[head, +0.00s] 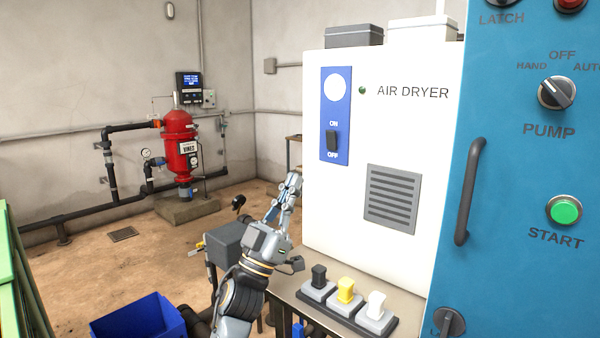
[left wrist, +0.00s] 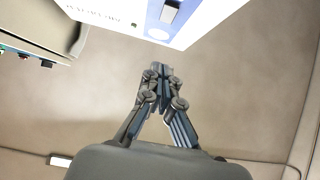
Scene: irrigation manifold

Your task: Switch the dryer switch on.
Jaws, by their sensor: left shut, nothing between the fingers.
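The dryer switch (head: 332,140) is a black rocker between ON and OFF labels on a blue panel (head: 335,85), on the white air dryer (head: 410,140). I cannot tell which way it is set. In the left wrist view the switch (left wrist: 170,11) is at the top edge, beyond the fingertips and a little right of them. My left gripper (head: 293,180) is shut and empty, left of the dryer and lower than the switch, apart from it. Its closed fingers (left wrist: 160,72) show in the left wrist view. My right gripper is not in view.
Three small switches, black, yellow and white (head: 346,290), sit on the bench below the dryer. A blue cabinet (head: 520,200) with a protruding handle (head: 468,190) stands at the right. A blue bin (head: 140,320) is at lower left. A red tank (head: 180,145) stands behind.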

